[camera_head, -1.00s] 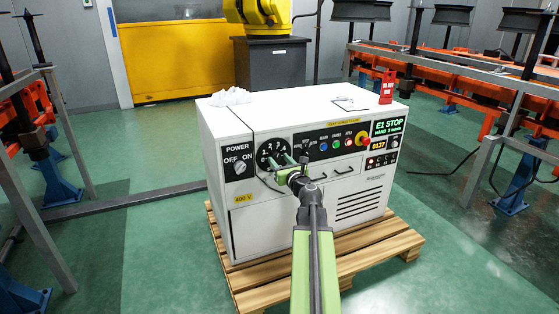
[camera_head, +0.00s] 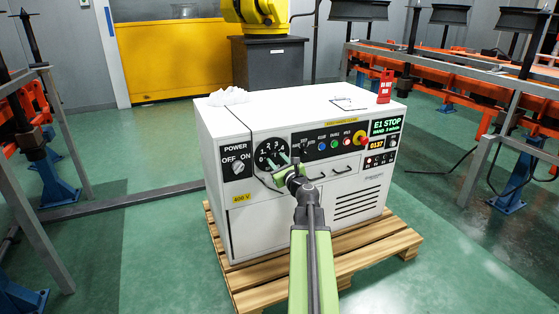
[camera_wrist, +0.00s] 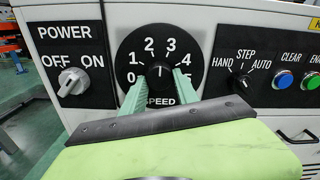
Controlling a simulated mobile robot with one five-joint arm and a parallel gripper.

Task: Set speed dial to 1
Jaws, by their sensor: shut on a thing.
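The speed dial (camera_wrist: 160,70) is a black knob on a round black plate marked 0 to 5 in the wrist view. Its white pointer line looks to stand nearly straight up, between 2 and 3. In the head view the dial plate (camera_head: 271,154) is on the upper left of the white cabinet's front, partly behind my gripper. My gripper (camera_wrist: 159,80) has its green fingertips on the left and right sides of the knob and is shut on it. The gripper also shows in the head view (camera_head: 279,167), at the lower right of the dial.
The power switch (camera_wrist: 73,81) is left of the dial. The HAND/STEP/AUTO selector (camera_wrist: 242,81) is close on its right. Buttons and a red emergency stop (camera_head: 361,139) are farther right. The white cabinet (camera_head: 265,215) stands on a wooden pallet (camera_head: 375,250). Orange racks flank it.

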